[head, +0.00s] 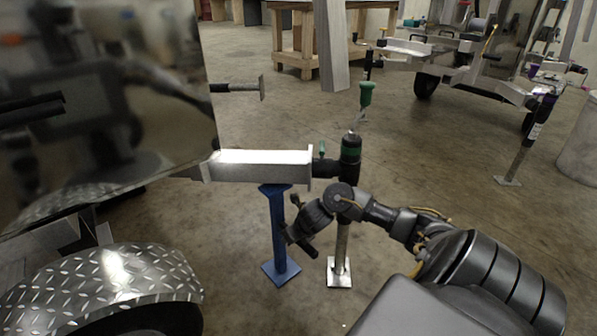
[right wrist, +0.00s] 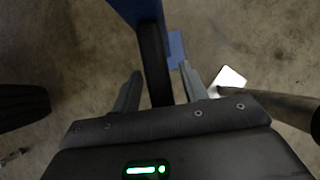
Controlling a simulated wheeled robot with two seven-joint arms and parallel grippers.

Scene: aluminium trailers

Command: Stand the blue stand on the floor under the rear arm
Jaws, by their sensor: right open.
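The blue stand (head: 279,240) is upright in the head view, its square base on the floor. Its top plate shows right below the silver rear arm (head: 262,167) that sticks out from the trailer; whether the two touch I cannot tell. My right gripper (head: 292,224) is at the stand's post from the right side. In the right wrist view the open fingers (right wrist: 160,88) are on either side of the stand's post (right wrist: 136,10), with gaps visible. Part of the blue base (right wrist: 175,48) shows beyond them. My left gripper is not in view.
A grey jack post (head: 341,245) with a dark green-ringed top stands on a silver foot just right of the stand. The trailer's diamond-plate fender (head: 105,280) is at lower left. A wooden table (head: 300,45) and another trailer (head: 450,65) are behind. Open concrete floor lies between.

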